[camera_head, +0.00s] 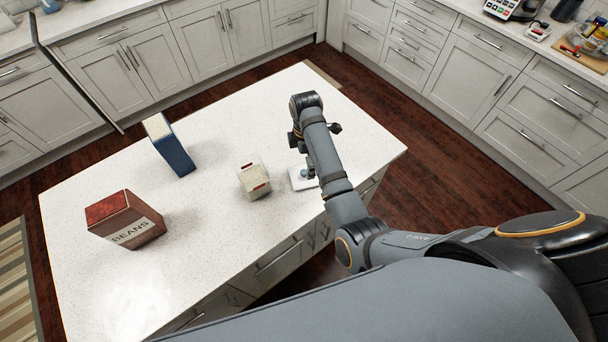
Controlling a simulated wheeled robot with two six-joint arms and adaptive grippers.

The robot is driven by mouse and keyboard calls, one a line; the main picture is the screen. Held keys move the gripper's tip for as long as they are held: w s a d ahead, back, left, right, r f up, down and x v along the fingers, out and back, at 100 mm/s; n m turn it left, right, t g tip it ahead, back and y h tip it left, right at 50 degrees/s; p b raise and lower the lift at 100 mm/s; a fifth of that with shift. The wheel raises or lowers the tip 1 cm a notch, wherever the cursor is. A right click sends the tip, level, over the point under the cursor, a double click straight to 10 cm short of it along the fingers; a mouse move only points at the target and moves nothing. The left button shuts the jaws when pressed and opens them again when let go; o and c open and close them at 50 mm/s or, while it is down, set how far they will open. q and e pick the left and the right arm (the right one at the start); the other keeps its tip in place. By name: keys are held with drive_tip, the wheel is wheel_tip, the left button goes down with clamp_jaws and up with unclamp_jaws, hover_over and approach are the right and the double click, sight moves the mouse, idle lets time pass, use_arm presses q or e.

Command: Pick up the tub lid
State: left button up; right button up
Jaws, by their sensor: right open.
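The tub lid (303,180) looks like a flat white square piece lying near the right front edge of the white island top. A small pale tub (252,182) with red marks stands upright just left of it. My right gripper (300,152) points down over the far side of the lid, open. My own wrist hides part of the gripper, and I cannot tell whether its fingers touch the lid. My left gripper is not in view.
A red-brown beans box (128,222) stands at the left of the white island top (200,240). A blue box (174,152) with a pale top stands farther back. The island's right end and near left are clear. Grey cabinets line the walls.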

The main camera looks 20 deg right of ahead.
sight(304, 174)
drive_tip(key=shift+w+f, duration=0.1)
drive_tip(key=shift+f, duration=0.85)
drive_tip(key=shift+f+p, duration=0.25)
drive_tip(key=shift+p, duration=0.15)
drive_tip(key=f, duration=0.1)
drive_tip(key=f+p, duration=0.1)
drive_tip(key=f, duration=0.2)
drive_tip(key=shift+s+a, duration=0.2)
drive_tip(key=shift+a, duration=0.05)
drive_tip(key=shift+f, duration=0.35)
drive_tip(key=c, duration=0.6)
drive_tip(key=shift+s+r, duration=0.1)
drive_tip(key=shift+s, duration=0.1)
drive_tip(key=c, duration=0.5)
drive_tip(key=shift+c, duration=0.2)
drive_tip(key=shift+s, duration=0.1)
drive_tip(key=shift+c, duration=0.6)
